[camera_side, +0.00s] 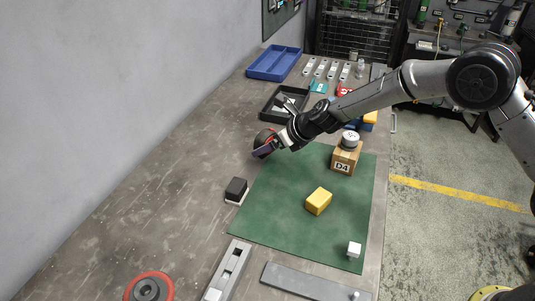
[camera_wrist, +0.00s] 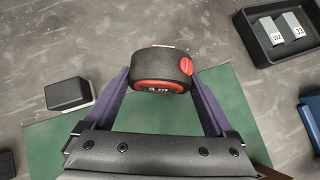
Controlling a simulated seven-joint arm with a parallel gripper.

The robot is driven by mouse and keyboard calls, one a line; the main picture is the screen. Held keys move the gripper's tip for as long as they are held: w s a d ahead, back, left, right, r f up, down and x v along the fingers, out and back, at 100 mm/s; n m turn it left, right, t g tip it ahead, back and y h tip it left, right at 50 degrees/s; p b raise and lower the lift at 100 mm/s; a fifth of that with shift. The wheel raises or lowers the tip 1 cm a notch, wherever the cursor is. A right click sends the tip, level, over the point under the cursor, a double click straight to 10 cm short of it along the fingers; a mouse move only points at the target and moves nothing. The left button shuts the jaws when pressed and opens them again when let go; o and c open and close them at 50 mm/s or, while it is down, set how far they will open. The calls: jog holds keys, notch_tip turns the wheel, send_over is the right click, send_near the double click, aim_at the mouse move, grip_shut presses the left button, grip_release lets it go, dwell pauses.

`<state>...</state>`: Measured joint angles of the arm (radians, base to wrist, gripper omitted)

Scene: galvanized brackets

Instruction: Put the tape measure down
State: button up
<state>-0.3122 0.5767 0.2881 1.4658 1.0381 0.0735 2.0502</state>
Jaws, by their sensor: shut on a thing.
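A black and red tape measure (camera_wrist: 160,70) is between the two purple fingers of my gripper (camera_wrist: 158,78) in the wrist view. My gripper is shut on it, with a finger against each side. In the side view my gripper (camera_side: 268,149) is at the far left edge of the green mat (camera_side: 275,215). The tape measure (camera_side: 262,138) shows there partly behind the fingers. Whether it touches the table or hangs just above it, I cannot tell.
A black and white block (camera_side: 236,190) lies left of the mat. A dark tray (camera_side: 268,108) with blocks stands behind my gripper. A yellow block (camera_side: 318,201), a box marked D4 (camera_side: 345,158) and a white cube (camera_side: 354,249) are on the mat. The table at left is clear.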

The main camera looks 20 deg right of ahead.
aim_at(271, 152)
jog(key=shift+x, duration=0.85)
jog(key=shift+f, duration=1.35)
jog(key=shift+f, duration=0.45)
jog(key=o, duration=1.4)
jog(key=shift+s+d+f, duration=0.1)
jog(key=shift+c, duration=0.2)
jog(key=shift+r, duration=0.65)
jog(key=v, duration=1.1)
jog(key=shift+s+d+r, duration=0.15)
jog(key=shift+s+r, duration=0.05)
jog(key=shift+s, duration=0.15)
